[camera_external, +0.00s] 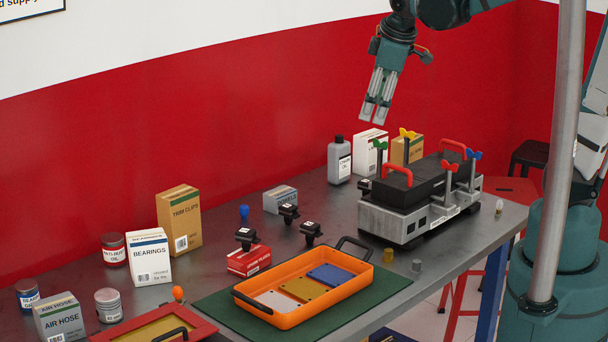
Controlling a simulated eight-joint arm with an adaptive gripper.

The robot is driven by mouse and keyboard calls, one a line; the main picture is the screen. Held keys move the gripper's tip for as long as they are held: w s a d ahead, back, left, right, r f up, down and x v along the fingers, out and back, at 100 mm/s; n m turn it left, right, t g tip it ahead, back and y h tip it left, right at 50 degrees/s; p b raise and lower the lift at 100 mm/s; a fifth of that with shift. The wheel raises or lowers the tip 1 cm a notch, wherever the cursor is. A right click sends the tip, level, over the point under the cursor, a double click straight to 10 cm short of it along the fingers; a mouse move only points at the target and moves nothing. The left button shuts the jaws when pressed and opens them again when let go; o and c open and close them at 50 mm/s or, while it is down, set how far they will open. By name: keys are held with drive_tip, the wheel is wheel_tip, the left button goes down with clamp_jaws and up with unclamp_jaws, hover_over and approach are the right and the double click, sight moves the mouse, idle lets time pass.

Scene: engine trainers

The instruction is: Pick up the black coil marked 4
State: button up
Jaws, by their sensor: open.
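Several small black coils with pale marks stand on the grey workbench. One coil (246,237) is at or behind the red-and-white box, one coil (289,213) is farther back, and one coil (311,232) is behind the orange tray. Another black block with a pale mark (365,186) is at the left end of the engine trainer. The marks are too small to read, so I cannot tell which is 4. My gripper (375,109) is open and empty, pointing down, high above the back of the bench and apart from the coils.
The engine trainer (405,223), with red handles and coloured wing knobs, stands at right. The orange tray (318,308) holds coloured plates on a green mat (214,300). Boxes and cans line the left and back. A red-and-white box (249,261) lies near the coils.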

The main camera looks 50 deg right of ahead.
drive_tip(key=w+a+f+n+g+h+b, duration=0.1)
drive_tip(key=w+a+f+n, duration=0.15)
drive_tip(key=w+f, duration=0.35)
drive_tip(key=w+a+f+n+g+b, duration=0.1)
drive_tip(key=w+f+n, duration=0.3)
drive_tip(key=w, duration=0.3)
drive_tip(key=n+g+h+b, duration=0.2)
drive_tip(key=n, duration=0.3)
approach(288, 206)
wheel_tip(288, 206, down, 3)
drive_tip(key=shift+s+d+r, duration=0.15)
drive_tip(key=shift+d+r, duration=0.1)
drive_tip(key=shift+d, duration=0.05)
drive_tip(key=shift+f, duration=0.15)
drive_tip(key=shift+x, duration=1.15)
drive_tip(key=shift+d+f, duration=0.15)
drive_tip(key=shift+d, duration=0.05)
drive_tip(key=shift+b+x, duration=0.5)
drive_tip(key=shift+x, duration=1.95)
